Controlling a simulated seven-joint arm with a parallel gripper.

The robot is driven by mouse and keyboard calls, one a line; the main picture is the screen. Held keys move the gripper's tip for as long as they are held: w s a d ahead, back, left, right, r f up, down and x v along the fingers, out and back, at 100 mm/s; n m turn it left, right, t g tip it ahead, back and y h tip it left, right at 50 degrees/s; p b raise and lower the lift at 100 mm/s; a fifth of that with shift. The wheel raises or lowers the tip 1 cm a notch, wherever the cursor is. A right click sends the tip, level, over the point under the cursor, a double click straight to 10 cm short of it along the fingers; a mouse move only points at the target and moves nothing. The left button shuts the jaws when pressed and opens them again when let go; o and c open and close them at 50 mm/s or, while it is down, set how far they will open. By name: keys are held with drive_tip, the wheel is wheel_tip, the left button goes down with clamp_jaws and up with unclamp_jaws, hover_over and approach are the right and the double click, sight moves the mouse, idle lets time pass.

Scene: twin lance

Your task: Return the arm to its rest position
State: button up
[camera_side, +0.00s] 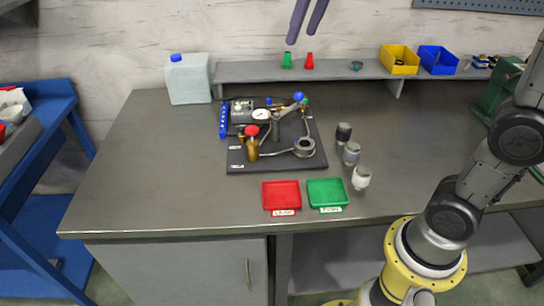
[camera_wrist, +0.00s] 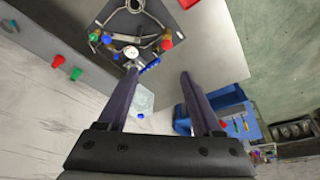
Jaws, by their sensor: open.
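My gripper (camera_side: 303,38) shows at the top of the side view as two dark, purplish fingers. They are high above the bench, in front of the back wall. In the wrist view my gripper (camera_wrist: 159,75) has its fingers spread apart, with nothing between them. The rest of the arm above the fingers is cut off in the side view; lower links of mine show at the right. A black board (camera_side: 240,160) carrying a gauge (camera_side: 261,115), brass fittings, and a red knob (camera_side: 251,131) lies on the bench, well below and apart from the fingers.
A red tray (camera_side: 281,195) and green tray (camera_side: 327,192) lie at the bench front, beside several small cylinders (camera_side: 351,153). A raised shelf (camera_side: 240,73) holds small cones, a yellow bin (camera_side: 399,60) and a blue bin (camera_side: 437,60). A jug (camera_side: 189,80) stands at the back left.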

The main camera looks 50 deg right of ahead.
drive_tip(key=s+f+t, duration=0.1)
drive_tip(key=s+f, duration=0.4)
drive_tip(key=s, duration=0.9)
drive_tip(key=s+f, duration=0.5)
drive_tip(key=f, duration=0.5)
drive_tip(key=shift+a+f+t, duration=0.15)
drive_tip(key=shift+f+t, duration=0.15)
drive_tip(key=shift+t, duration=0.1)
drive_tip(key=shift+s, duration=0.1)
